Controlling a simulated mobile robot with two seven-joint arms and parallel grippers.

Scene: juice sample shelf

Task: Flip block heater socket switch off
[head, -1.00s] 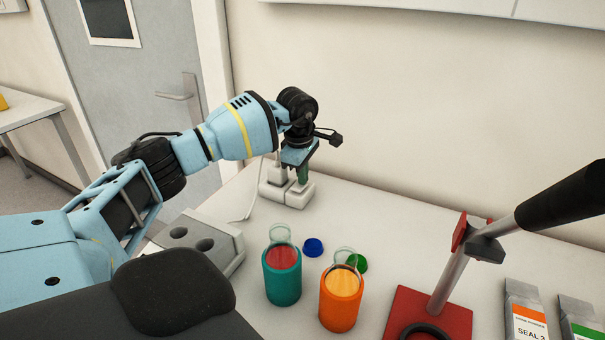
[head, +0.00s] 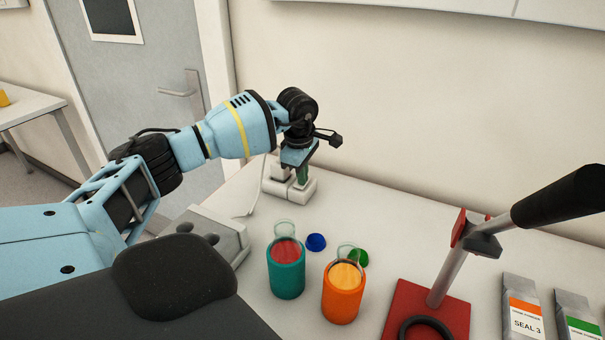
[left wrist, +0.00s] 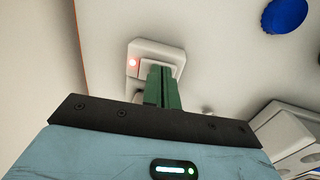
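A white socket strip (head: 302,192) stands on the bench against the wall, with a white plug in its left part. In the left wrist view the socket (left wrist: 136,47) carries a lit red light (left wrist: 133,62). My left gripper (head: 303,177) points down over the socket's right part. Its green fingers (left wrist: 163,86) look closed together, with nothing seen between them. They cover part of the socket, so the switch and any contact cannot be made out. The grey block heater (head: 226,229) with round holes sits nearer, partly behind my arm. My right gripper is not in view.
A teal cup (head: 287,279) and an orange cup (head: 343,302) hold red and yellow contents. Blue (head: 316,242) and green (head: 360,258) caps lie near them. A red-based lever press (head: 400,297) and seal packets (head: 523,315) stand to the right.

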